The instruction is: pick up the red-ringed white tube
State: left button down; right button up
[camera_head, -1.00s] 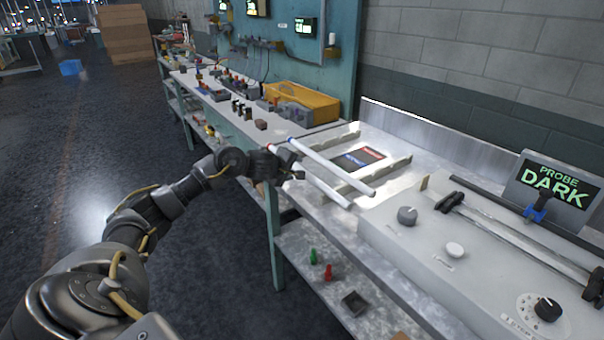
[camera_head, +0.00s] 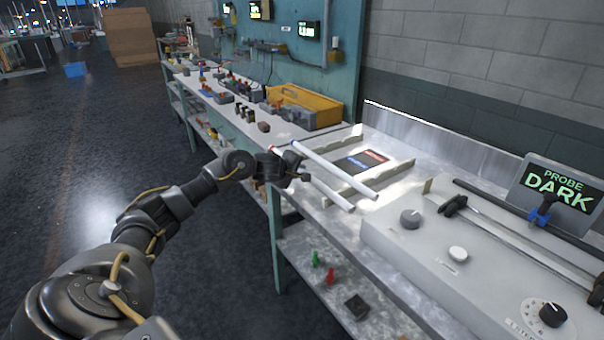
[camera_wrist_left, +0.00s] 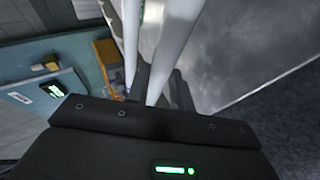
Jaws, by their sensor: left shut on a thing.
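The red-ringed white tube (camera_head: 330,194) slants over the near part of the pale bench. Its red end (camera_head: 273,150) shows just beyond my left gripper (camera_head: 292,168), and its plain end points toward the front right. My left gripper is shut on this tube near the red end. In the left wrist view the tube (camera_wrist_left: 177,40) runs up from between the dark fingers (camera_wrist_left: 158,88). A second white tube with a blue end (camera_head: 335,169) lies parallel, just behind it; it also shows in the left wrist view (camera_wrist_left: 131,35). My right gripper is out of view.
Notched rails (camera_head: 392,176) stand on the bench beside a dark card with red and blue labels (camera_head: 362,161). A grey console (camera_head: 435,240) with knobs and a "PROBE DARK" screen (camera_head: 556,184) fills the right. A yellow bin (camera_head: 305,100) stands further back.

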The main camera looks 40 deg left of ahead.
pick_arm(q)
jog(key=shift+r, duration=0.1)
